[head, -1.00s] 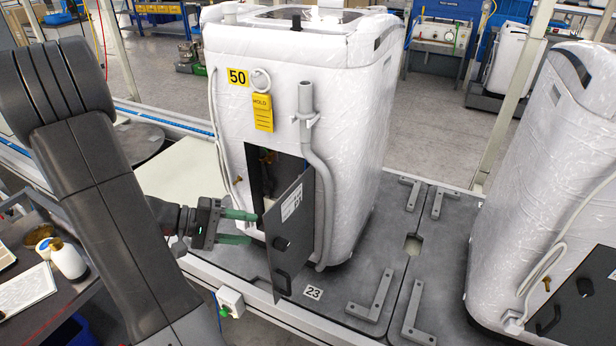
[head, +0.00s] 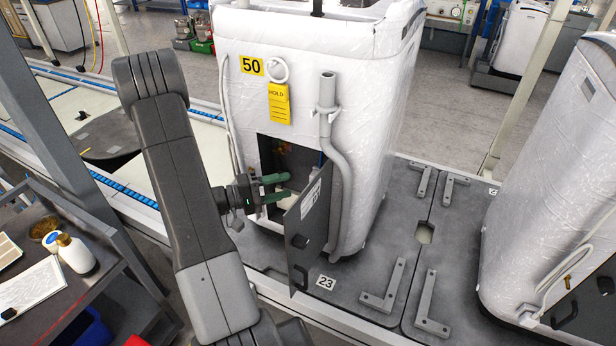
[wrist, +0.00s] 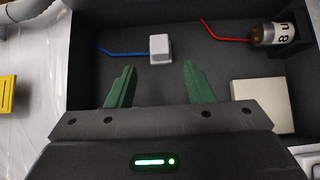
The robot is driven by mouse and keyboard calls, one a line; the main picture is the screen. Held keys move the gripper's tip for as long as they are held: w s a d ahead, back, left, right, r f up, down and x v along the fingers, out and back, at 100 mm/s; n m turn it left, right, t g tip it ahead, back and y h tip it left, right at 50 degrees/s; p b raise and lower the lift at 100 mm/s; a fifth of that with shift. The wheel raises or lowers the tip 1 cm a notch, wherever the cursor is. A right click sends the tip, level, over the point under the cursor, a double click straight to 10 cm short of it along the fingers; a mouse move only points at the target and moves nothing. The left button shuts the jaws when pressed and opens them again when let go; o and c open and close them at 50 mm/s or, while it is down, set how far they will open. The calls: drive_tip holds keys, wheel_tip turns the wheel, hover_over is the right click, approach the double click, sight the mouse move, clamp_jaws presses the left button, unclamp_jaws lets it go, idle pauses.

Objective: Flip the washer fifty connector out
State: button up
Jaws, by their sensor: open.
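Washer fifty (head: 300,60) is a white wrapped machine with a yellow "50" label. Its dark access door (head: 310,225) stands open at the lower front. My gripper (head: 287,186) has its green fingers at the opening, left of the door. In the wrist view a small white block-like connector (wrist: 160,48) with a blue wire (wrist: 122,52) lies inside the dark compartment (wrist: 215,60). My gripper (wrist: 158,72) is open and empty there, its fingers pointing towards the connector, which appears just beyond and between the tips. I cannot tell the exact gap.
A metal cylinder (wrist: 272,34) with a red wire and a beige block (wrist: 262,105) sit right in the compartment. A yellow HOLD tag (head: 279,103) and a grey hose (head: 340,165) are on the washer's front. Another wrapped washer (head: 560,190) stands right.

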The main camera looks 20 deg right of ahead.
sight(310, 180)
drive_tip(key=d, duration=0.2)
drive_tip(key=d+p, duration=0.1)
drive_tip(key=d, duration=0.2)
drive_tip(key=d+p, duration=0.1)
drive_tip(key=d, duration=0.1)
drive_tip(key=shift+s+d, duration=0.3)
drive_tip(key=shift+d, duration=0.05)
